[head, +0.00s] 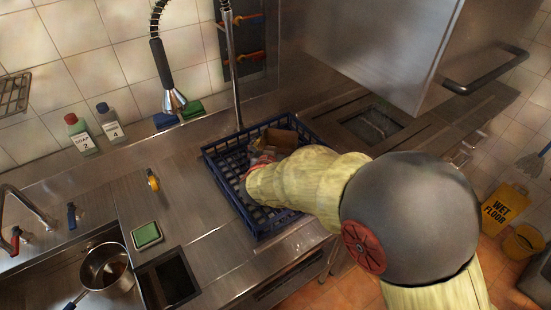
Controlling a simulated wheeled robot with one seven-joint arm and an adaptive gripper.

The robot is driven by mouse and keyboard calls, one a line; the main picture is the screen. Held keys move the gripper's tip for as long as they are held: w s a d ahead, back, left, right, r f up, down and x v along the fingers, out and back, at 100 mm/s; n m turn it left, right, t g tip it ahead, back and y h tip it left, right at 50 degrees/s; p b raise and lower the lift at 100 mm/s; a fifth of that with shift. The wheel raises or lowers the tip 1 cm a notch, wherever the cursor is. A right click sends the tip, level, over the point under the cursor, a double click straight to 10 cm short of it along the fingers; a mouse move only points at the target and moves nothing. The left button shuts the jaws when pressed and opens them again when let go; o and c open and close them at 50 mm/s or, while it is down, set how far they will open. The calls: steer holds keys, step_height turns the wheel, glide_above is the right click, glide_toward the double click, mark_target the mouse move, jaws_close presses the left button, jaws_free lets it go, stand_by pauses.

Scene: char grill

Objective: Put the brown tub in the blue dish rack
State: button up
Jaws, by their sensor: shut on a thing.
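The blue dish rack (221,171) sits on the steel counter in the middle of the head view. A brown tub (284,136) shows at the rack's far right part, inside the rack's outline. My gripper (262,157) is over the rack and shut on the brown tub. My pale yellow arm comes in from the right and hides part of the gripper and the right side of the rack. I cannot tell whether the tub touches the rack's floor.
A hanging spray tap (174,101) and its upright pipe (233,75) stand behind the rack. Two soap bottles (81,134) are at the back left. A green sponge (147,235) and a pot (105,269) are at the front left. A steel hood (385,45) hangs at the upper right.

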steer(key=shift+w+a+f, duration=0.25)
steer(key=shift+w+f, duration=0.3)
steer(key=shift+f, duration=0.15)
steer(key=shift+w+a+f+b, duration=0.1)
steer(key=shift+w+f+b, duration=0.1)
steer(key=shift+f+b, duration=1.25)
steer(key=shift+f+p, duration=0.3)
steer(key=shift+f, duration=0.1)
steer(key=o, duration=1.4)
